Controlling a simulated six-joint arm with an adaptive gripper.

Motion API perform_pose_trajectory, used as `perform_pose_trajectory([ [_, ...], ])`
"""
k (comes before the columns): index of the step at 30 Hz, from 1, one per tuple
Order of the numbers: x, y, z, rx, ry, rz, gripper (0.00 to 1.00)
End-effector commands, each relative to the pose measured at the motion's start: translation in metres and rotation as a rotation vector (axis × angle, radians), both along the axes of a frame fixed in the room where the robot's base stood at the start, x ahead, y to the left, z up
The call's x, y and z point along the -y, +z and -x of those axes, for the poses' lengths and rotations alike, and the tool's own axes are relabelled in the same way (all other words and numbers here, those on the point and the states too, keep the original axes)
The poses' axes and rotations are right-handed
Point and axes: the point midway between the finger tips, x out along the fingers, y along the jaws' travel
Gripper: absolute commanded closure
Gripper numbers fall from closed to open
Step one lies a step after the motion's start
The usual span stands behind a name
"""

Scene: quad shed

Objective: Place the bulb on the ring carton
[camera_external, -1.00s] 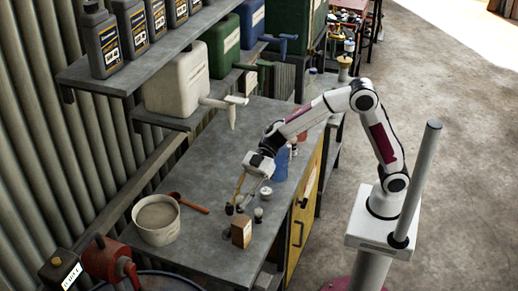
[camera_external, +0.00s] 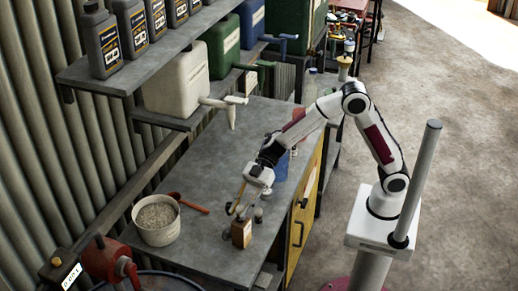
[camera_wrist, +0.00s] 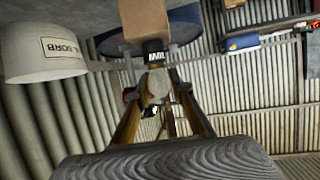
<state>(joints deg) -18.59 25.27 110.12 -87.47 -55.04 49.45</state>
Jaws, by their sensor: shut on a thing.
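The ring carton (camera_external: 241,233) is a small brown box standing on the bench near its front edge. It also shows as a brown block (camera_wrist: 143,20) at the top of the wrist view. My gripper (camera_external: 238,212) is right at the carton's top in the external view, its yellowish fingers pointing down. In the wrist view my gripper (camera_wrist: 158,88) is shut on a small pale rounded thing, which I take as the bulb (camera_wrist: 157,82). In the external view the bulb is too small and covered to make out, and I cannot tell whether it touches the carton.
A pale bucket (camera_external: 157,238) and a red-brown spoon (camera_external: 190,203) lie to the left. A blue container (camera_external: 281,165) stands behind the gripper. The bench middle (camera_external: 225,155) is clear.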

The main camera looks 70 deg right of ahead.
Motion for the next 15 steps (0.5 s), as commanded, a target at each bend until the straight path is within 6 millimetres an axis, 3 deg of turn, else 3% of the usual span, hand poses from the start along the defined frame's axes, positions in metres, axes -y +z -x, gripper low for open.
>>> perform_pose_trajectory([
  [12,0.0,-0.0028,0.0001,-0.001,0.0,0.0,0.99],
  [13,-0.0001,-0.003,0.0002,0.0,0.0,0.0,0.76],
  [15,0.0,-0.0028,0.0001,0.0,0.0,0.0,0.61],
])
